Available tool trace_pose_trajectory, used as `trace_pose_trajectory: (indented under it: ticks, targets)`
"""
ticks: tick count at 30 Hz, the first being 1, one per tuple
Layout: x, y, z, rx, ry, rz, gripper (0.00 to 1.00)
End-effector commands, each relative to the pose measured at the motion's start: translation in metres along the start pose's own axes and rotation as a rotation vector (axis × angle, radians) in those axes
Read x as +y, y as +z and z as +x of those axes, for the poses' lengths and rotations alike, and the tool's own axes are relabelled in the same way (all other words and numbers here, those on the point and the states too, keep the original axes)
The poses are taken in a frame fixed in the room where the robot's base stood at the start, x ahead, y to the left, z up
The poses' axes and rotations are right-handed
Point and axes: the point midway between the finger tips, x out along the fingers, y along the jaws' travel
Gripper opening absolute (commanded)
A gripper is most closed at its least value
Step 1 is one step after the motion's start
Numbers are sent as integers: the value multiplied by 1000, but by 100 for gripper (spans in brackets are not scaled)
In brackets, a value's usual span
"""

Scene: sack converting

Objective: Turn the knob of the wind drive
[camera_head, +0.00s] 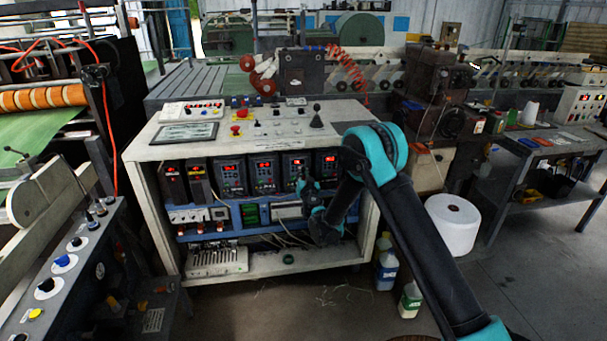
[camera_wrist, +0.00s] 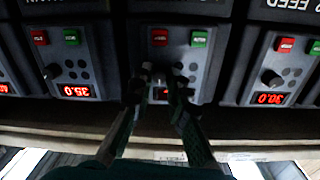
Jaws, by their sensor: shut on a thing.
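A row of grey drive units with red lit displays sits in the open front of the white cabinet (camera_head: 140,151). In the wrist view, upside down, the middle drive (camera_wrist: 208,66) has a red button, a green button and a small knob (camera_wrist: 160,75). My gripper (camera_wrist: 160,90) is shut on this knob, one dark finger on each side. The fingers partly hide the knob and the display below it. No readable name shows on this drive. In the head view my gripper (camera_head: 306,184) is at the drives right of the middle, partly hiding one.
In the wrist view, neighbouring drives (camera_wrist: 70,68) and (camera_wrist: 284,75) stand close on both sides, with knobs of their own. A pale cabinet edge (camera_wrist: 260,150) runs near my fingers. A white roll (camera_head: 454,224) and bottles (camera_head: 387,268) stand on the floor to the right.

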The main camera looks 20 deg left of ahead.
Motion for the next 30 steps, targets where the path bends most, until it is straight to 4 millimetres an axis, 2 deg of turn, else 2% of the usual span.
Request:
trace_pose_trajectory:
  ticks: [14,30]
  targets:
    - [0,0,0,3,-1,-82,0]
    - [0,0,0,21,-4,-545,0]
